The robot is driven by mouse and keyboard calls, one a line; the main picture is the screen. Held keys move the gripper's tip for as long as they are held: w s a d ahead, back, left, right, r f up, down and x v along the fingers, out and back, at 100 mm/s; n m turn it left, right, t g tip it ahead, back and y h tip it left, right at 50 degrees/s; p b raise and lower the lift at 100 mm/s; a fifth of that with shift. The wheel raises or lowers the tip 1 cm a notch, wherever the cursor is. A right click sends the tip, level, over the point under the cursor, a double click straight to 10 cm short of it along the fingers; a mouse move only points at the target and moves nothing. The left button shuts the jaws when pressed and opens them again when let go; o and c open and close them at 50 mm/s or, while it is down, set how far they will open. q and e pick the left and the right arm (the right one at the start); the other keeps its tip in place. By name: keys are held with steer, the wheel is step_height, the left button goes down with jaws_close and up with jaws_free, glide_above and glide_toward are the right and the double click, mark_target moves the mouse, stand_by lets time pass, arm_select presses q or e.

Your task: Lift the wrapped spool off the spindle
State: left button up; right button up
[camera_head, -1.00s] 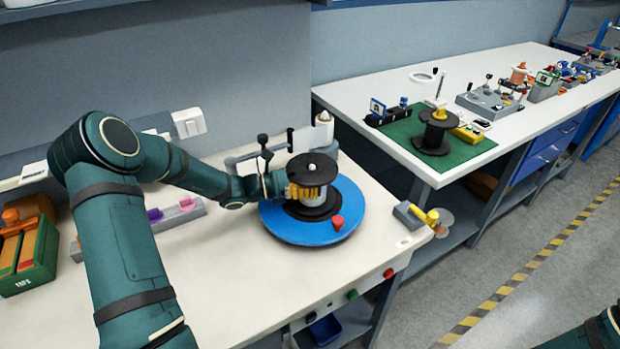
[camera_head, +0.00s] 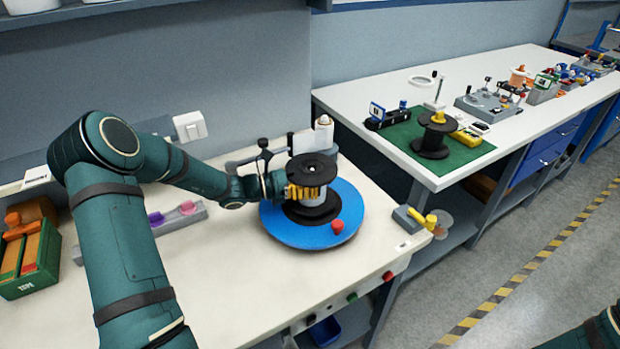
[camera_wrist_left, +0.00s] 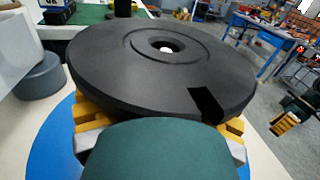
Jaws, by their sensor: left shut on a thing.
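The wrapped spool (camera_head: 313,169) has black flanges and a pale wrapped middle. It stands upright over the middle of a blue turntable (camera_head: 275,229) with a red knob (camera_head: 337,226). My left gripper (camera_head: 302,192) is shut on the spool's middle from the left, its yellow fingers under the top flange. In the left wrist view the top flange (camera_wrist_left: 130,75) fills the middle, with yellow finger parts below it. A small light spot shows in its centre hole; the rest of the spindle is hidden.
A lever fixture (camera_head: 263,150) and white-topped post (camera_head: 323,133) stand close behind the spool. A green crate (camera_head: 28,262) is at the left. A second spool (camera_head: 436,135) stands on a green mat on the far table. The front of the bench is clear.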

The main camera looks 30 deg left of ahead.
mark_target(311, 169)
arm_select(q)
steer(key=shift+r+p, duration=0.95)
steer(key=shift+r, duration=0.2)
steer(key=shift+d, duration=0.1)
stand_by(0.8)
steer(key=shift+r+p, duration=0.15)
steer(key=shift+p, duration=0.15)
steer(key=shift+r+p, duration=1.5)
steer(key=shift+r, duration=0.1)
steer(key=shift+r, duration=0.1)
steer(key=shift+r+p, duration=1.7)
steer(key=shift+r+p, duration=1.35)
steer(key=shift+r, duration=0.2)
